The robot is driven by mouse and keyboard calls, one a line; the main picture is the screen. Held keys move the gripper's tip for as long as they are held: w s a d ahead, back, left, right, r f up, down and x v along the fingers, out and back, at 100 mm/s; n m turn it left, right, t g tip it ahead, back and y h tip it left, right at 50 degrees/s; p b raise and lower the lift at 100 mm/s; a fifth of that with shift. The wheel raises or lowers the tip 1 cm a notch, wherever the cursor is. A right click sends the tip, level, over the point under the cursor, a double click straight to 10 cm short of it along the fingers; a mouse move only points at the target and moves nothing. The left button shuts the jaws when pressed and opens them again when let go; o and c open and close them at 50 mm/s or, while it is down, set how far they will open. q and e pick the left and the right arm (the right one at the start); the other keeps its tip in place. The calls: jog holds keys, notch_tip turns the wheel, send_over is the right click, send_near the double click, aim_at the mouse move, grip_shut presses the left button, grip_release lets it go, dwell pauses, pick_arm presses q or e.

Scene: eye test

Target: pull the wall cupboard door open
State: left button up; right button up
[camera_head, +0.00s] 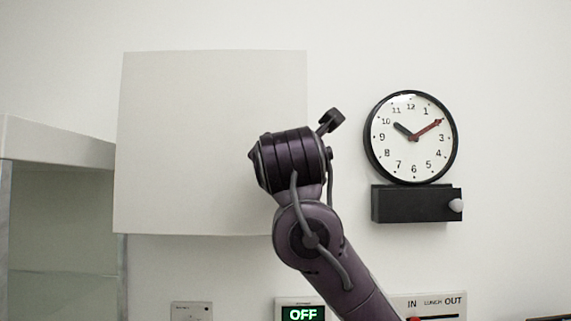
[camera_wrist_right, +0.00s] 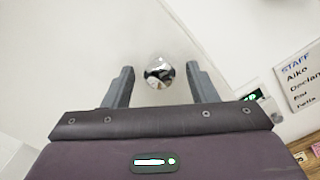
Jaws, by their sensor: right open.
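The wall cupboard door (camera_head: 190,130) is a plain pale panel left of centre in the head view. I cannot tell there whether it is ajar. In the right wrist view a round shiny knob (camera_wrist_right: 159,74) stands on a pale surface (camera_wrist_right: 145,30). My right gripper (camera_wrist_right: 160,68) is open, with one finger on each side of the knob and a visible gap to both. How deep the knob sits between them is unclear. In the head view my right wrist covers the door's lower right part and hides the knob and fingers. My left gripper is not in view.
A pale-topped cabinet (camera_head: 55,142) with a glassy side stands at the left. A round clock (camera_head: 412,160) hangs right of the door above a black box (camera_head: 410,204). A lit OFF sign (camera_head: 303,314) and an IN/OUT board (camera_head: 430,303) are low down. The wrist view shows a STAFF sign (camera_wrist_right: 302,80).

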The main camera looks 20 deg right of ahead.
jog(key=shift+w, duration=0.15)
grip_shut()
dwell(0.4)
